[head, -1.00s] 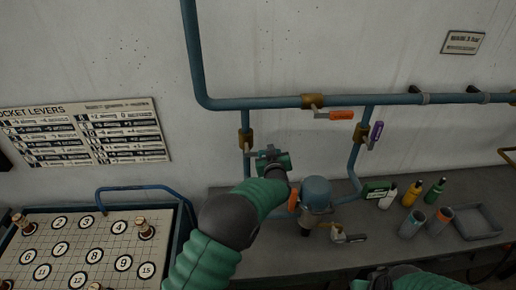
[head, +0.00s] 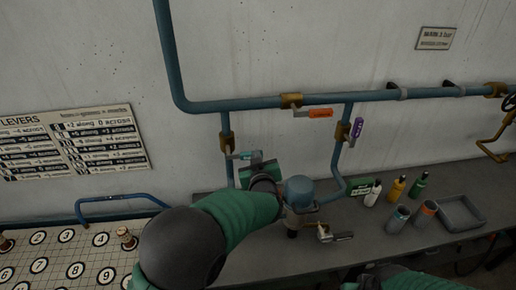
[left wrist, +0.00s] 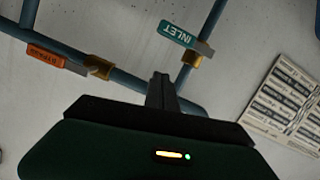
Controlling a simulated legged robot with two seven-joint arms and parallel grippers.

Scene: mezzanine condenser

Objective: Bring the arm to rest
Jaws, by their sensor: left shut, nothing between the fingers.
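My left arm reaches in from the bottom of the head view. Its gripper (head: 257,164) is in front of the wall pipes, by the teal inlet lever (head: 243,155). The fingertips are hard to make out there. In the left wrist view the fingers (left wrist: 161,85) are together with nothing between them. The inlet lever (left wrist: 178,33) shows beyond them, to the right and apart in the picture. My right gripper is out of view; only a green part of my other arm shows at the bottom edge.
An orange bypass lever (head: 320,113) and a purple lever (head: 357,127) sit on the pipes. A blue-topped filter (head: 300,191) stands close right of my forearm. Bottles, cups and a grey tray (head: 461,213) are on the bench. A numbered board (head: 57,259) is at lower left.

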